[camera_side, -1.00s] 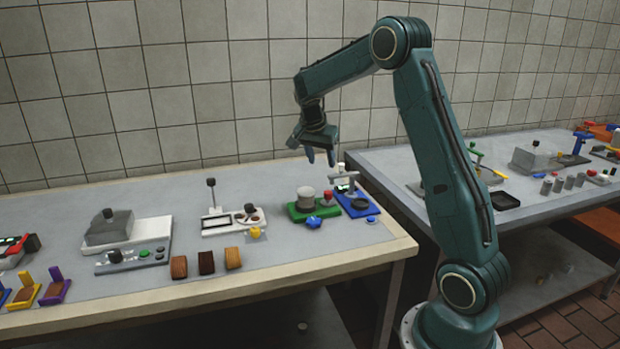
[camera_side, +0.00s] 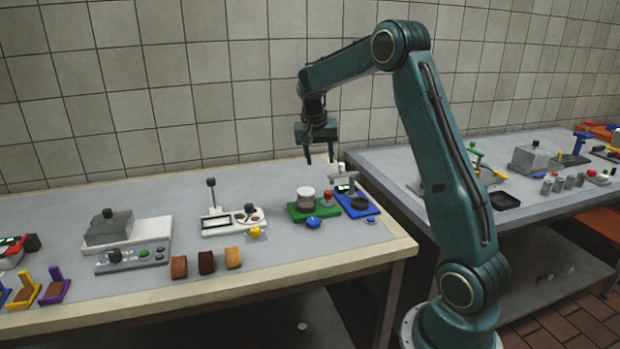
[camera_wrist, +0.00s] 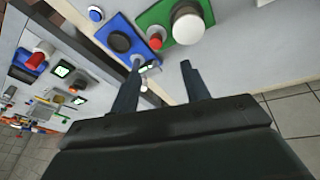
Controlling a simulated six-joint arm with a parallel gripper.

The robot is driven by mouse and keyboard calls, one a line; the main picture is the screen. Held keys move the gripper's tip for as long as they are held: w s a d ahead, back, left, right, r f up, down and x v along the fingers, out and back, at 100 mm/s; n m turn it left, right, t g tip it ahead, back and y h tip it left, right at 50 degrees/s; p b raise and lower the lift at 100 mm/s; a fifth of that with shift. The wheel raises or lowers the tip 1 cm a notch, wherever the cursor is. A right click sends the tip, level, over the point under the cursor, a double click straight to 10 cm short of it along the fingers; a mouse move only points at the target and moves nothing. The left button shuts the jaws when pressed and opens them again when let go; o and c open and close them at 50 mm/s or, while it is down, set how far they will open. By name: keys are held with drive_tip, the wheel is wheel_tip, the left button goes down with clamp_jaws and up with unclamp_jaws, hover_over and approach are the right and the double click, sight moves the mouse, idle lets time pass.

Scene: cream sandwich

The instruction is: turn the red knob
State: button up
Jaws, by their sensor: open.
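A red knob (camera_side: 328,195) stands on the right part of a green base (camera_side: 297,211), beside a white-topped cylinder (camera_side: 305,193). In the wrist view the red knob (camera_wrist: 155,42) sits between the white cylinder (camera_wrist: 188,25) and a blue device (camera_wrist: 104,31). My gripper (camera_side: 320,161) hangs above and slightly behind the green base, fingers pointing down. Its fingers are apart with nothing between them, and clear of the knob. In the wrist view my gripper (camera_wrist: 162,65) shows its two fingertips just below the knob in the picture.
The blue device (camera_side: 372,195) with an upright post and arm stands close right of the green base. A small blue piece (camera_side: 313,222) lies in front. A white lever device (camera_side: 220,228) stands left. The table's right edge and a gap to another table lie beyond the blue device.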

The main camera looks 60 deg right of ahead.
sight(328, 192)
drive_tip(key=d+n+y, duration=0.1)
drive_tip(key=n, duration=0.7)
drive_tip(key=d+n+y, duration=0.1)
drive_tip(key=d+n, duration=0.1)
drive_tip(key=n, duration=0.6)
drive_tip(key=d+r+n+y, duration=0.1)
drive_tip(key=d+n, duration=0.1)
drive_tip(key=n, duration=0.7)
drive_tip(key=shift+s+d+r+y, duration=0.1)
drive_tip(key=shift+s+y, duration=0.2)
drive_tip(key=shift+s, duration=0.05)
drive_tip(key=shift+f, duration=6.9)
drive_tip(key=c, duration=1)
drive_tip(key=shift+m, duration=0.5)
